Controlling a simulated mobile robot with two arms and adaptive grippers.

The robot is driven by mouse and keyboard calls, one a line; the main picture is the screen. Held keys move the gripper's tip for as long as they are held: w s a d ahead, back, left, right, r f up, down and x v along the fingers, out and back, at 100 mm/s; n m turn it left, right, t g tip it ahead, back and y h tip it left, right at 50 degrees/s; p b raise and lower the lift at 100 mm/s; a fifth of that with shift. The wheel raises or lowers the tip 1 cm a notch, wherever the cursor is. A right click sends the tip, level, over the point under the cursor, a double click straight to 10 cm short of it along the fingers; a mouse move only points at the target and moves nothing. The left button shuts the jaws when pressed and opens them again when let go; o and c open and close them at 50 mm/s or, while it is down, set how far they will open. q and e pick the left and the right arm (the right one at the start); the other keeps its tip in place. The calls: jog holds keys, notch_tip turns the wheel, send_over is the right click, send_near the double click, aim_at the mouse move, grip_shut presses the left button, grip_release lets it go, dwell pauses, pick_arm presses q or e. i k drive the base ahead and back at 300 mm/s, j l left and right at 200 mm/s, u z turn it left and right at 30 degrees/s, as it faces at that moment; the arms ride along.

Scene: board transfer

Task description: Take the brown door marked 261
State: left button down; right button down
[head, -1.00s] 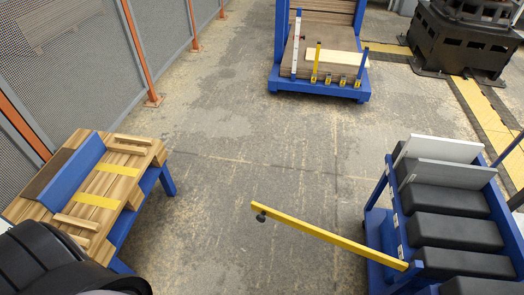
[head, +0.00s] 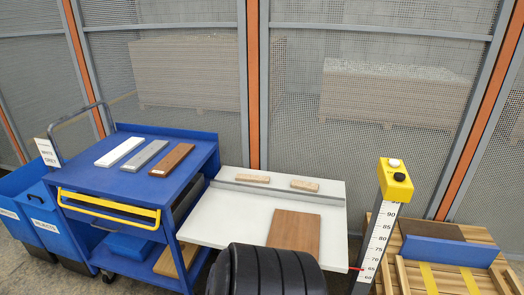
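A flat brown board (head: 293,231) lies on a white tabletop (head: 230,213) in the middle of the head view. No number can be read on it, and its near edge is partly hidden. A smaller brown strip (head: 172,160) lies on the blue cart (head: 190,137), beside a grey strip (head: 146,156) and a white strip (head: 119,152). A dark brown panel (head: 425,230) shows on the slatted wooden bench at the right, behind a blue bar. Neither of my grippers is in view.
Two small wooden blocks (head: 304,185) lie by a grey rail on the white table. A measuring post with a yellow top (head: 396,180) stands between the table and the slatted bench (head: 445,280). Blue bins (head: 30,215) stand at the far left. A mesh fence (head: 290,110) closes off the back.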

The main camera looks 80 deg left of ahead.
aim_at(290, 230)
jog(key=u, duration=2.25)
jog(key=k+j, duration=0.05)
jog(key=j, duration=0.05)
